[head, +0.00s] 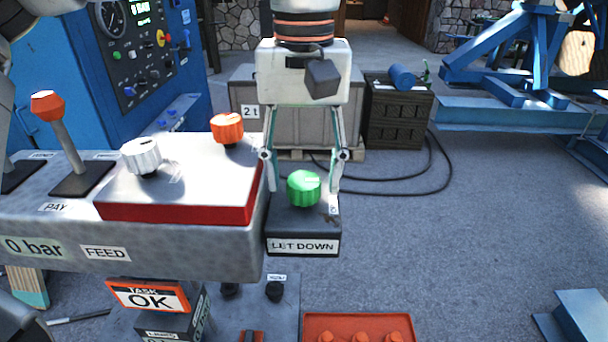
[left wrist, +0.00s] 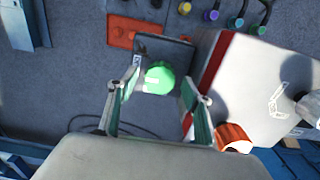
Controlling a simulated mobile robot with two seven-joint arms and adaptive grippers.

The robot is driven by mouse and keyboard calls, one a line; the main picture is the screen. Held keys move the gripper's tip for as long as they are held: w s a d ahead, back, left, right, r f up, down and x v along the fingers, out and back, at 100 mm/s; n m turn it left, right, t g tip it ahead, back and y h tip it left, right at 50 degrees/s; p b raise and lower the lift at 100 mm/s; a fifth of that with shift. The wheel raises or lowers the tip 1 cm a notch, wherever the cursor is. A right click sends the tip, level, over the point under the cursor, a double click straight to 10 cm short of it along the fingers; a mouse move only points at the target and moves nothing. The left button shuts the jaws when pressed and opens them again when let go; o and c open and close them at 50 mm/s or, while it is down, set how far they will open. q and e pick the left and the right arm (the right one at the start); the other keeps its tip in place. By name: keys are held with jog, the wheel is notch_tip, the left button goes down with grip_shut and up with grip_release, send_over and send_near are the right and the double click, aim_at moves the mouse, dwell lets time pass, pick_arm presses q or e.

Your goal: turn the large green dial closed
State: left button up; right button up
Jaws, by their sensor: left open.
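The large green dial (head: 304,188) sits on top of a dark box (head: 303,225) labelled "LET DOWN". A pale mark shows on the dial's top. My left gripper (head: 303,186) reaches down over the dial with its two fingers open, one on each side of it. In the left wrist view, the green dial (left wrist: 158,78) lies between the spread fingertips of my left gripper (left wrist: 159,86). Gaps seem to show between the fingers and the dial; I cannot tell if either touches. My right gripper is not in view.
An orange knob (head: 227,128) and a white knob (head: 142,156) stand on the red-edged panel (head: 205,172) left of the dial. A lever (head: 60,125) stands further left. A red tray (head: 360,324) lies below. Open floor (head: 440,240) lies to the right.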

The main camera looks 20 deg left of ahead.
pick_arm(q)
jog(key=shift+f, duration=0.4)
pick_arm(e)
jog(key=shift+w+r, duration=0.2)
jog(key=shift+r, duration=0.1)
pick_arm(q)
jog(key=c, duration=1)
jog(key=shift+c, duration=0.6)
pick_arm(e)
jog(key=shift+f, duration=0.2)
